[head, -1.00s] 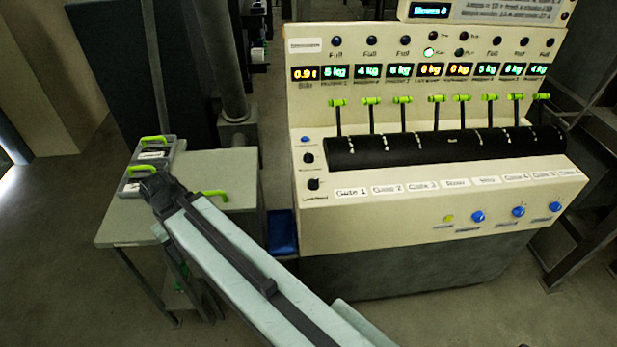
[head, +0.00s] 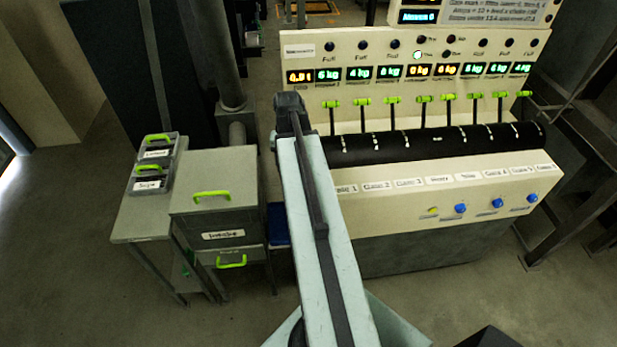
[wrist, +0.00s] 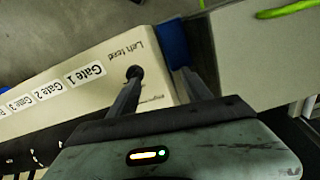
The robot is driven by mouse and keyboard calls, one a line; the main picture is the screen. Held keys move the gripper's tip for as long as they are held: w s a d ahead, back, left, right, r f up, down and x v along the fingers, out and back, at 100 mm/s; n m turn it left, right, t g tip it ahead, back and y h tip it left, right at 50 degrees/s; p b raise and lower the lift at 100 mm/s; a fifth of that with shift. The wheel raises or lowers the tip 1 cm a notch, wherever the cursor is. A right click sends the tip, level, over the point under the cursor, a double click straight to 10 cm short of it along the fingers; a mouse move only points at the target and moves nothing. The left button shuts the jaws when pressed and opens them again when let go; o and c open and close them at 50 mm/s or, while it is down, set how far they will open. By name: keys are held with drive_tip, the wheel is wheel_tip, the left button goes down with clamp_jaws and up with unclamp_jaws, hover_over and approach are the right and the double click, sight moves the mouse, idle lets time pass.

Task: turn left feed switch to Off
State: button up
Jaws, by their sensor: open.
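The left feed switch is a small round black knob (wrist: 134,72) on the cream panel, beside its "Left feed" label in the wrist view. My gripper (wrist: 160,76) is open, its two dark fingers apart. One fingertip lies at or just over the knob; I cannot tell whether they touch. The other finger is over the panel's edge, near a blue thing. In the head view my gripper (head: 290,102) is at the left end of the control panel (head: 430,205), and my arm hides the knob and its pointer setting.
Green-handled gate levers (head: 392,100) stand along a black roller (head: 450,140) to the right. A grey drawer cabinet (head: 215,165) stands close on the left, with two small bins (head: 152,165) on a table beyond. Blue buttons (head: 460,208) are on the panel front.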

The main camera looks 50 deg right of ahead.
drive_tip(key=shift+m, duration=0.8)
drive_tip(key=s+d, duration=0.3)
drive_tip(key=d, duration=0.2)
drive_tip(key=shift+s, duration=0.4)
wheel_tip(320, 180, down, 8)
drive_tip(key=b, duration=0.8)
drive_tip(key=shift+w+a, duration=0.1)
drive_tip(key=shift+a, duration=0.05)
drive_tip(key=shift+r, duration=0.1)
clamp_jaws()
